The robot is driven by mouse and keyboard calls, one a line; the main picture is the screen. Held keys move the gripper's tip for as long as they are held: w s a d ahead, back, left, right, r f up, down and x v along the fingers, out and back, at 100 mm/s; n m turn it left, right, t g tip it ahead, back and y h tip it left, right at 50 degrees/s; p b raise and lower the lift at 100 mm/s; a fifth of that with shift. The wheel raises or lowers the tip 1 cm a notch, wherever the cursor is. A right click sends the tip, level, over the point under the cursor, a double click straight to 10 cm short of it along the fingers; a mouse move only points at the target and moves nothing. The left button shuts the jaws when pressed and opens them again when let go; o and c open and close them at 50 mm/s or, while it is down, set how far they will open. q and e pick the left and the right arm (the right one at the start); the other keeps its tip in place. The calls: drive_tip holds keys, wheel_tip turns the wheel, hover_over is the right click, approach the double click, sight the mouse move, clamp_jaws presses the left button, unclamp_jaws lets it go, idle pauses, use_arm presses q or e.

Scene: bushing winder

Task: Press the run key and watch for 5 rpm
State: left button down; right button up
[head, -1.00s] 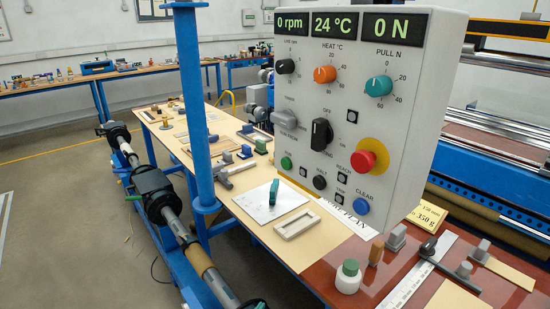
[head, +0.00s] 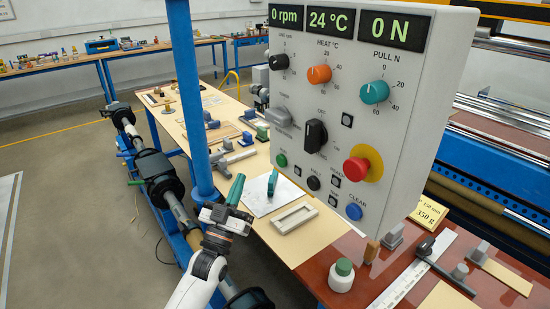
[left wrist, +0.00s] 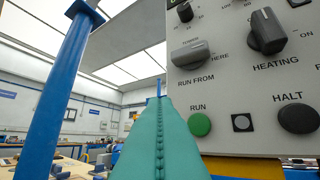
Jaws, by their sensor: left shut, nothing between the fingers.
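The control box (head: 400,120) hangs over the bench with its grey-white face towards me. The green run key (head: 282,160) is at the lower left of that face, and its label RUN reads clearly in the left wrist view (left wrist: 200,125). The speed display (head: 287,15) reads 0 rpm. My left gripper (head: 238,180) is shut and empty, with teal fingers pointing up, left of and below the run key. In the left wrist view its fingertips (left wrist: 158,99) are left of the key, apart from it. My right gripper is not in view.
The dark halt key (head: 314,183), blue clear key (head: 354,212) and red stop button (head: 357,170) share the panel. A blue post (head: 188,100) stands left of my gripper. A white bottle with a green cap (head: 342,275) stands on the bench below the box.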

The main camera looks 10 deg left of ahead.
sight(281, 161)
use_arm(q)
drive_tip(key=shift+r, duration=0.15)
drive_tip(key=w+d+b, duration=0.4)
drive_tip(key=w+d, duration=0.2)
idle(0.7)
drive_tip(key=shift+w+d, duration=0.1)
drive_tip(key=shift+w+d+b, duration=0.1)
drive_tip(key=shift+b, duration=0.2)
idle(1.6)
drive_tip(key=shift+w+d, duration=0.2)
